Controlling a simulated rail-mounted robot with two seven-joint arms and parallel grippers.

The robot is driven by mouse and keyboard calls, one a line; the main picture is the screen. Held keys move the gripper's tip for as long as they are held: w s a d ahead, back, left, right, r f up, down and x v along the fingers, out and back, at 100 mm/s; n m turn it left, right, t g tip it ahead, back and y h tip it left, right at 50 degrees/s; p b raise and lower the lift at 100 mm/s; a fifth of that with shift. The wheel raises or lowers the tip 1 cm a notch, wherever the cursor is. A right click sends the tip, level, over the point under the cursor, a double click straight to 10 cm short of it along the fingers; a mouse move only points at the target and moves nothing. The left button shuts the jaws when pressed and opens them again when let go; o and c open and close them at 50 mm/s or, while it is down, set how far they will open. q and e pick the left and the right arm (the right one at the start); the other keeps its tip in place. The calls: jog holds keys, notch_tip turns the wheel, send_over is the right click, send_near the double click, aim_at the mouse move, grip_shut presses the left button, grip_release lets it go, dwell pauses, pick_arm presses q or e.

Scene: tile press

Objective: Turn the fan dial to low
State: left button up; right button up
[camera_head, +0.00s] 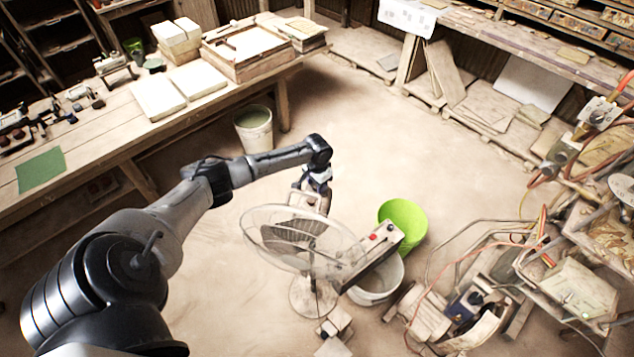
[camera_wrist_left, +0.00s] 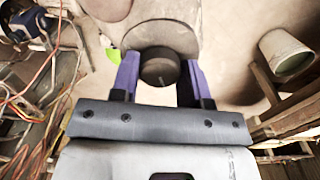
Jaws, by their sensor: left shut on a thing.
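The fan (camera_head: 290,236) stands on the floor in the head view, with a round wire cage and a round base (camera_head: 312,298). My left gripper (camera_head: 316,182) is at the back of the fan's cage. In the left wrist view a dark round dial (camera_wrist_left: 159,68) sits between the purple fingers of my left gripper (camera_wrist_left: 160,74), which is shut on it. A pale round housing (camera_wrist_left: 165,36) shows behind the dial. I cannot read the dial's setting. The dial is hidden in the head view. My right gripper is not in view.
A grey-white bucket (camera_head: 378,284), a green bucket (camera_head: 404,222) and a box with red buttons (camera_head: 372,256) stand close right of the fan. A workbench (camera_head: 108,132) runs along the left. Machinery with hoses (camera_head: 470,300) stands at right.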

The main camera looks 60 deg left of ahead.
pick_arm(q)
jog(key=m, duration=0.3)
jog(key=shift+m+p, duration=0.3)
jog(key=shift+m, duration=1.8)
jog(key=o, duration=0.9)
jog(key=shift+o, duration=0.2)
notch_tip(320, 180, up, 14)
jog(key=b, duration=0.1)
